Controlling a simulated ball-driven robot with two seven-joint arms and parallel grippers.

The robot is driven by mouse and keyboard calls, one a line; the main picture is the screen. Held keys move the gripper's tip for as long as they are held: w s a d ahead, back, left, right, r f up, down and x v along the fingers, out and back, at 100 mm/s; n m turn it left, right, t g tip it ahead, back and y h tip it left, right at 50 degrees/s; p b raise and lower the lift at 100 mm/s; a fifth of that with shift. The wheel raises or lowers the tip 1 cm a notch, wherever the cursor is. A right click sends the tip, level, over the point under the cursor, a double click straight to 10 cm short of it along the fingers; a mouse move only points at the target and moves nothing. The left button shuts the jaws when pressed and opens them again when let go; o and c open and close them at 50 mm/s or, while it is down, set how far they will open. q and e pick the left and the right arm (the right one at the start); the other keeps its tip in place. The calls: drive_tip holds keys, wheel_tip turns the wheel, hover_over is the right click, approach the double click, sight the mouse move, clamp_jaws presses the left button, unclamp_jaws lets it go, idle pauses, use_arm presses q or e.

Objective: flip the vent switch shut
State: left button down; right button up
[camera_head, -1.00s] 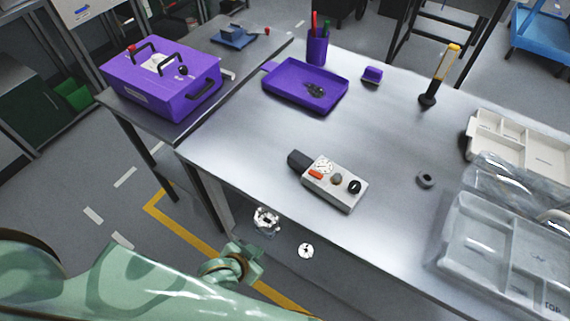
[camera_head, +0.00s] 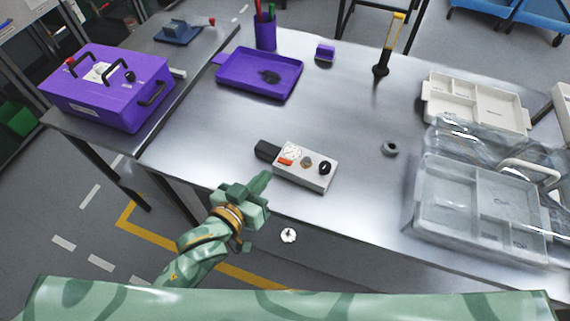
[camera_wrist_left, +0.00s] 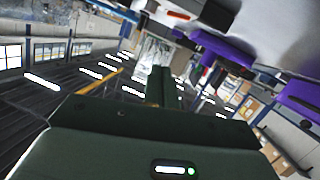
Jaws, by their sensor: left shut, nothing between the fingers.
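A small light-grey control box (camera_head: 316,180) lies on the metal table near its front edge. Its top carries a round white gauge, an orange-red switch (camera_head: 286,161), a grey-brown knob (camera_head: 306,163) and a black ring-shaped knob (camera_head: 324,168). A black block (camera_head: 267,150) sticks out from its left end. Which part is the vent switch, and how it is set, is too small to tell. My left gripper (camera_head: 264,182) is shut and empty, just in front and left of the box, apparently apart from it. Its closed fingers also show in the left wrist view (camera_wrist_left: 161,82). My right gripper is out of view.
A purple tray (camera_head: 235,88), a purple pen cup (camera_head: 265,36) and a yellow-handled tool (camera_head: 393,45) stand farther back. A dark ring (camera_head: 390,149) lies right of the box. A purple case (camera_head: 110,95) sits on the left bench.

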use_arm(q)
drive_tip(key=b, duration=0.2)
hover_over(285, 161)
drive_tip(key=s, duration=0.2)
wheel_tip(285, 161, down, 3)
drive_tip(key=shift+s+f+b, duration=0.2)
drive_tip(key=shift+f+b, duration=0.1)
drive_tip(key=shift+f, duration=0.3)
drive_tip(key=shift+s+f+b, duration=0.2)
drive_tip(key=shift+f+b, duration=0.05)
drive_tip(key=shift+f, duration=0.3)
drive_tip(key=shift+s+d+f, duration=0.1)
drive_tip(key=shift+d+f, duration=0.05)
drive_tip(key=shift+f, duration=0.35)
